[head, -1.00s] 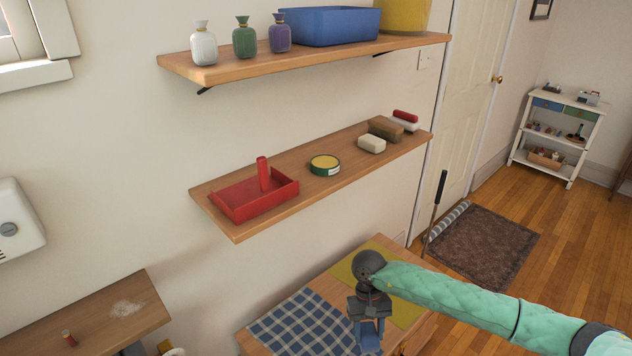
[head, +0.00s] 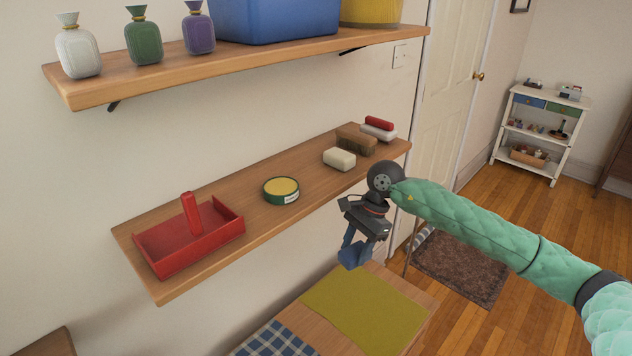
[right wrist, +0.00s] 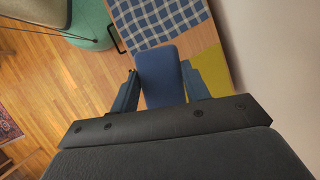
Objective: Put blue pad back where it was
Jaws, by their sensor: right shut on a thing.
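My right gripper (head: 357,244) hangs in the air in front of the right part of the lower shelf (head: 228,228), above the cabinet. It is shut on the blue pad (right wrist: 160,78). In the right wrist view, the pad stands between the two fingers, and its far end reaches past them. In the head view the pad is small and hard to tell from the blue fingers. My left gripper is not in view.
The lower shelf holds a red tray (head: 195,246), a yellow-green tin (head: 281,190), a cream block (head: 339,159), a brown block (head: 356,141) and a red-and-white item (head: 378,128). Bare wood lies between them. Below is a cabinet with a yellow cloth (head: 362,308) and checked cloth (head: 277,340).

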